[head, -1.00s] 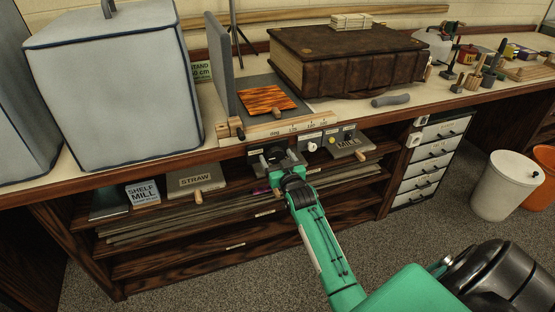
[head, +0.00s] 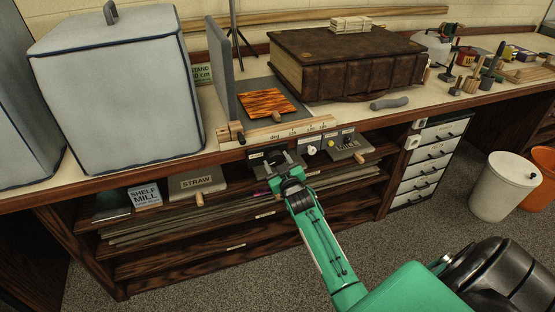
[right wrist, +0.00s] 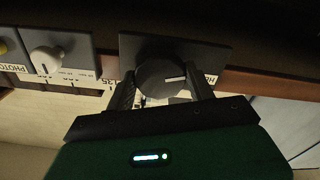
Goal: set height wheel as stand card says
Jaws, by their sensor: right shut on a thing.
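A stand card (head: 203,74) reading "STAND" and a figure in cm stands behind the pale covered box, which hides part of the figure. A black round wheel (right wrist: 164,76) with a white pointer line sits on a dark plate (right wrist: 214,52) under the bench edge. In the right wrist view the pointer points right; the scale around it is partly hidden. My right gripper (head: 279,165) reaches up to this wheel from below. In the right wrist view its fingers (right wrist: 162,91) are shut on the wheel, one on each side. My left gripper is not in view.
A white knob (right wrist: 47,60) sits on a neighbouring plate close beside the wheel. On the bench are the pale covered box (head: 115,90), a large brown book (head: 350,62) and an orange patterned tile (head: 266,102). Shelves (head: 235,247) lie below.

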